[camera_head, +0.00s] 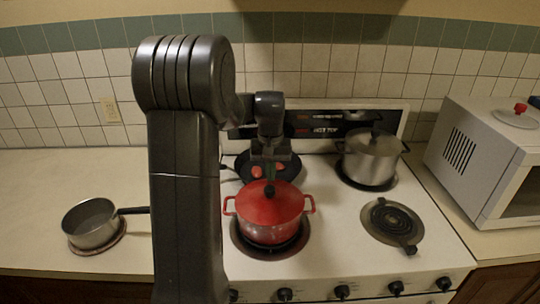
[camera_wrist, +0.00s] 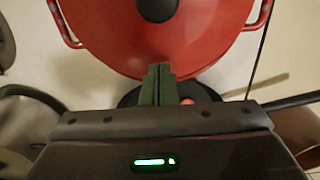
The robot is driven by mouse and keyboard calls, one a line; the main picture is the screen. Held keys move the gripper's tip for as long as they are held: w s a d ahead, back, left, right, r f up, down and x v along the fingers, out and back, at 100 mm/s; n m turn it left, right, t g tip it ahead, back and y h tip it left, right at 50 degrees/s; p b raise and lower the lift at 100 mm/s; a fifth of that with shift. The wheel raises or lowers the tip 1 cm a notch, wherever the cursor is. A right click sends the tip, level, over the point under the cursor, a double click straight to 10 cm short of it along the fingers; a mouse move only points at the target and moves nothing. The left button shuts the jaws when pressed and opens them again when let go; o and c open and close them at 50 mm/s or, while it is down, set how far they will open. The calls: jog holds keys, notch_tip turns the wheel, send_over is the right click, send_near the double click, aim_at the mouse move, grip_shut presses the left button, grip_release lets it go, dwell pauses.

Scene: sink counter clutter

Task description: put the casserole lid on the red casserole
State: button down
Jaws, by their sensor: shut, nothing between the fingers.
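The red casserole (camera_head: 268,234) stands on the front left burner, with a loop handle on each side. A red lid (camera_head: 285,205) with a dark knob (camera_head: 269,190) lies on top of it and appears level. In the wrist view the round red lid (camera_wrist: 215,40) and its dark knob (camera_wrist: 157,8) fill the upper middle. My gripper (camera_head: 270,178) is just behind and above the knob in the head view, apart from it. Its green fingers (camera_wrist: 158,82) are together and empty, near the lid's edge in the wrist view.
A steel pot (camera_head: 370,160) stands on the back right burner. A small saucepan (camera_head: 91,224) sits on the left counter. A white microwave (camera_head: 475,160) at right carries another lid with a red knob (camera_head: 520,108). A dark object with red spots (camera_head: 283,172) lies behind the casserole.

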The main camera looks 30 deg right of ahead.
aim_at(270, 195)
jog(key=s+a, duration=0.1)
jog(key=s, duration=0.2)
jog(key=shift+a+r+p, duration=0.15)
jog(key=shift+a+p, duration=0.2)
jog(key=shift+s+a, duration=0.15)
jog(key=shift+s, duration=0.1)
jog(key=shift+s+a, duration=0.25)
jog(key=shift+s, duration=0.2)
jog(key=shift+s+a, duration=0.25)
jog(key=shift+s, duration=0.2)
jog(key=shift+w, duration=0.1)
